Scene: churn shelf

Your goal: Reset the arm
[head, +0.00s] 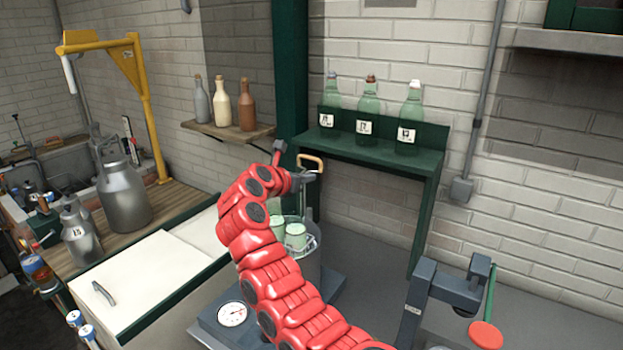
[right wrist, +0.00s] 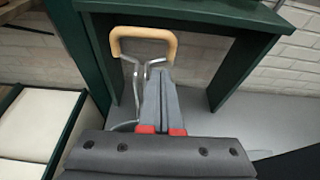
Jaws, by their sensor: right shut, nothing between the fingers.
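My right gripper (head: 304,180) is at the end of the red arm that rises through the middle of the head view. Its grey fingers are shut together and empty in the right wrist view (right wrist: 164,92). The tips are close to the metal wires below a wooden handle (head: 311,162), which also shows in the right wrist view (right wrist: 144,35). I cannot tell whether they touch. My left gripper is not in view.
A green shelf (head: 432,165) with several green bottles stands behind right. A small wooden shelf (head: 228,131) carries three bottles. A scale dial (head: 232,314) sits below my arm. A grey lever device (head: 455,290) stands at right. A white lidded chest (head: 150,275) is at left.

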